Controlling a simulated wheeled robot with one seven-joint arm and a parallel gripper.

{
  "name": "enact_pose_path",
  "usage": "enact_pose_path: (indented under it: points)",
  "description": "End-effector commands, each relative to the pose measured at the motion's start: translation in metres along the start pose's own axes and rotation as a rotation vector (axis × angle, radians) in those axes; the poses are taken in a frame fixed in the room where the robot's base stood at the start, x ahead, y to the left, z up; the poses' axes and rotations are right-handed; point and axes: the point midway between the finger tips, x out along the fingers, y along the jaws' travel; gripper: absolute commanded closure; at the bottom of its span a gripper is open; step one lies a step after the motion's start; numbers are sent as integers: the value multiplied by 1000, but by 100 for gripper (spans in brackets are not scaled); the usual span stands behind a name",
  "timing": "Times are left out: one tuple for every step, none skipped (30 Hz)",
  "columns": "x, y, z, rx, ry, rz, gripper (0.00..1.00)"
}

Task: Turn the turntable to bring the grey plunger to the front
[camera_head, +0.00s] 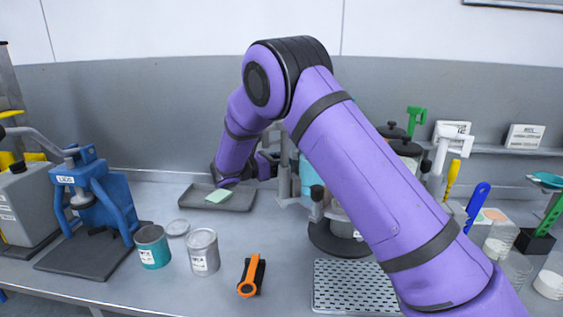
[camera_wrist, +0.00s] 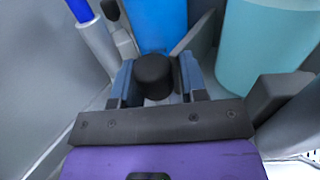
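My gripper (camera_head: 265,165) reaches toward the back of the bench and is largely hidden by my own arm in the head view. In the wrist view my gripper (camera_wrist: 158,82) has its two fingers apart, one on each side of a black round knob (camera_wrist: 153,72). I cannot tell whether they touch it. A blue cylinder (camera_wrist: 157,22) and a larger teal cylinder (camera_wrist: 262,45) stand just beyond. In the head view a dark round base (camera_head: 333,240), perhaps part of the turntable, shows partly behind my arm. I cannot pick out the grey plunger for certain.
A teal can (camera_head: 152,247) and a grey can (camera_head: 203,253) stand front left, with an orange-handled tool (camera_head: 251,275) beside them. A blue press (camera_head: 95,205) is at left. A dark tray (camera_head: 238,200) lies behind. A perforated plate (camera_head: 345,290) is in front.

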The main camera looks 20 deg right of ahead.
Motion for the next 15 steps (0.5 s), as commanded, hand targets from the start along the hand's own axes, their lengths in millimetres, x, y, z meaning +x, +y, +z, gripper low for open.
enact_pose_path:
  points:
    - [-1,1,0,1,0,3,91]
    - [-1,1,0,1,0,3,98]
    - [-1,1,0,1,0,3,100]
    - [-1,1,0,1,0,4,100]
    - [-1,1,0,1,0,4,100]
    - [-1,1,0,1,1,5,100]
    - [-1,1,0,1,1,5,100]
    - [-1,1,0,1,1,5,100]
    - [-1,1,0,1,1,6,100]
    - [-1,1,0,2,1,6,100]
    - [-1,1,0,2,1,7,100]
    - [-1,1,0,2,1,7,100]
    - [-2,1,0,2,1,8,100]
    - [-2,1,0,2,1,9,100]
    - [-2,1,0,2,1,10,100]
